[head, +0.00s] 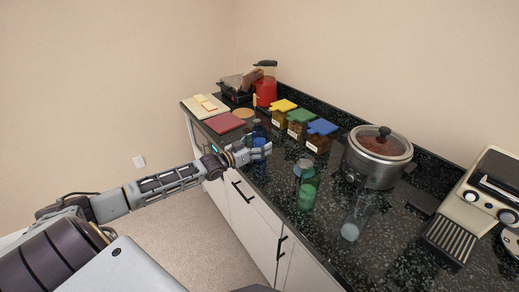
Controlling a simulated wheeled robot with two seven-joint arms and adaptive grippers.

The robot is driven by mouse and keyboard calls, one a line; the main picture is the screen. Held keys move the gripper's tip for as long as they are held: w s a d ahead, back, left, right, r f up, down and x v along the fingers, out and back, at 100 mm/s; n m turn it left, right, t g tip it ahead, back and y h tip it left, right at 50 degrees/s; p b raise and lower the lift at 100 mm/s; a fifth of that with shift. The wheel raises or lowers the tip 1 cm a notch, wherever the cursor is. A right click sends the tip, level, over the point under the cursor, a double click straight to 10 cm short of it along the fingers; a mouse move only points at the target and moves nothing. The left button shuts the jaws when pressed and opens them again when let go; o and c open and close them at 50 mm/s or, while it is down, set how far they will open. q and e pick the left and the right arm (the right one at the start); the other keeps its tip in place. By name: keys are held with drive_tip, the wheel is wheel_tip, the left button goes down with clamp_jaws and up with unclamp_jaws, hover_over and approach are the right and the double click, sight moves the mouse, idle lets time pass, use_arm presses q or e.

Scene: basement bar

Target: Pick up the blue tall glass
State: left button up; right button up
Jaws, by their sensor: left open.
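The blue tall glass (259,132) stands on the dark speckled counter (279,217), in the middle of the head view. My left arm reaches in from the left, and its open gripper (264,149) is at the glass. The fingers cover the lower part of the glass, so I cannot tell whether they touch it or whether it is between them. My right gripper is not in view.
A green glass (306,193) and a clear glass (354,218) stand nearer on the counter. Behind are several lidded jars (299,122), a slow cooker (376,157) and a red blender (266,88). Boards (224,122) lie at the far left. An espresso machine (480,205) stands right.

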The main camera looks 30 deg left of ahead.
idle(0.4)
use_arm(q)
drive_tip(key=shift+r, duration=0.1)
drive_tip(key=c, duration=1.5)
